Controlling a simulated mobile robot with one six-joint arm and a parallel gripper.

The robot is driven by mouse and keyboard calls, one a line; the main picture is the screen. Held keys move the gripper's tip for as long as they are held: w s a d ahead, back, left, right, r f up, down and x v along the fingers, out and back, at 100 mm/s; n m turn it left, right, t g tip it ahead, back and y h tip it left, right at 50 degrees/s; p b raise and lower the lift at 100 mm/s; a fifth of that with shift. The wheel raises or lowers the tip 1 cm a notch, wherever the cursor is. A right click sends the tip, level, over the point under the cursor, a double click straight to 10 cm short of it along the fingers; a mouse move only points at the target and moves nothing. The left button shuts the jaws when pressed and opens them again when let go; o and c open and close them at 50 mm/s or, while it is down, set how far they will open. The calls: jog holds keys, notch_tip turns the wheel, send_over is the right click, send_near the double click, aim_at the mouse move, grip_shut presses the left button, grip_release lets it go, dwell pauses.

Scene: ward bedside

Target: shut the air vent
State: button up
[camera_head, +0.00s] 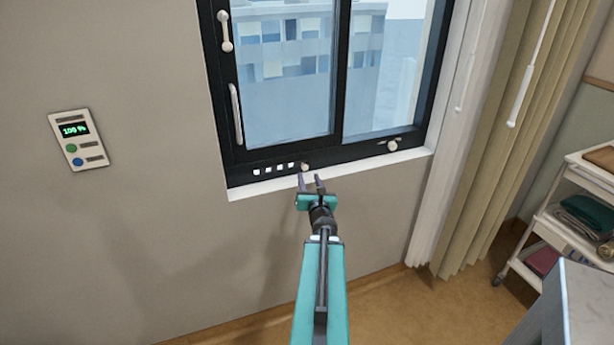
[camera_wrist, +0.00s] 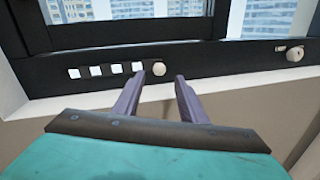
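The air vent (camera_head: 274,170) is a row of several small pale slots in the lower black window frame; it also shows in the wrist view (camera_wrist: 106,71). A round beige knob (camera_head: 305,167) sits at the right end of the slots. In the wrist view the knob (camera_wrist: 159,69) is just beyond my fingertips, nearer the left one. My gripper (camera_head: 311,179) is open, its two purple fingers apart with nothing between them. In the wrist view my gripper (camera_wrist: 155,79) points at the frame below the knob. I cannot tell whether a finger touches the knob.
A second knob (camera_head: 392,145) with a small plate is on the frame to the right. White handles (camera_head: 236,115) are on the left window frame. A wall panel (camera_head: 78,139) with a lit display is at left. A curtain (camera_head: 500,140) and a trolley (camera_head: 570,230) stand at right.

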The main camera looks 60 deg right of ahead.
aim_at(306, 170)
jog(key=shift+p+x, duration=0.7)
jog(key=shift+x, duration=1.85)
jog(key=shift+c, duration=0.2)
grip_shut()
